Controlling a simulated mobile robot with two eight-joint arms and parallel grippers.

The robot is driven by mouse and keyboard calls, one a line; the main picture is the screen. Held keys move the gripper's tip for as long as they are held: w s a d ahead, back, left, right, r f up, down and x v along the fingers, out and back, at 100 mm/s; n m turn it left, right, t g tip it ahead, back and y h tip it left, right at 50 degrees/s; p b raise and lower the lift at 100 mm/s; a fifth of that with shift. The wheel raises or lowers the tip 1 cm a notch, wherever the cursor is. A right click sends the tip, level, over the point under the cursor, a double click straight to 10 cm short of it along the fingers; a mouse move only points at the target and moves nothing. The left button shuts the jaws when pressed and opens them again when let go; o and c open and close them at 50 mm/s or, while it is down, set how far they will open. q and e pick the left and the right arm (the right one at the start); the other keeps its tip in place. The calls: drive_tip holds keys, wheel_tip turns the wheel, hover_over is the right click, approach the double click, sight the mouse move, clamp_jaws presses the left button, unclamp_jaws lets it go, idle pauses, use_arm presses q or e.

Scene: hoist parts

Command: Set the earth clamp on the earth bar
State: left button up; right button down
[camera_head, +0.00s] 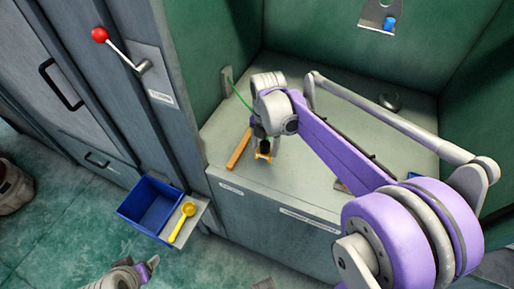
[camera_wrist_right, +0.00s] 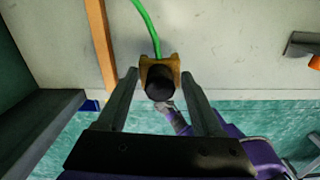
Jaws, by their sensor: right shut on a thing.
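My right gripper (camera_head: 262,143) is shut on the earth clamp (camera_head: 264,155), a brass-yellow piece with a black round part and a green cable. In the right wrist view the clamp (camera_wrist_right: 149,70) sits between the two fingers of my right gripper (camera_wrist_right: 160,88). The earth bar (camera_head: 239,148), a copper-orange strip, lies on the bench left of the clamp and apart from it. The bar also shows in the wrist view (camera_wrist_right: 100,45). My left gripper (camera_head: 149,264) is low at the left, away from the bench; its jaws are too unclear to tell.
The grey bench (camera_head: 290,180) has free room right of the clamp. A blue bin (camera_head: 150,203) and a yellow scoop-like thing (camera_head: 183,221) are below the bench at left. A red-knobbed lever (camera_head: 122,50) is on the cabinet. The green cable (camera_head: 238,92) runs to the back wall.

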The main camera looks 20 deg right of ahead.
approach(240, 149)
drive_tip(key=shift+w+f+m+p, duration=0.2)
drive_tip(key=shift+m+p, duration=0.1)
drive_tip(key=shift+p, duration=0.15)
drive_tip(key=shift+s+f, duration=0.1)
drive_tip(key=shift+f, duration=0.3)
drive_tip(key=shift+f+b, duration=1.55)
drive_tip(key=shift+f, duration=0.65)
drive_tip(key=shift+f, duration=0.4)
unclamp_jaws()
drive_tip(key=shift+r, duration=0.15)
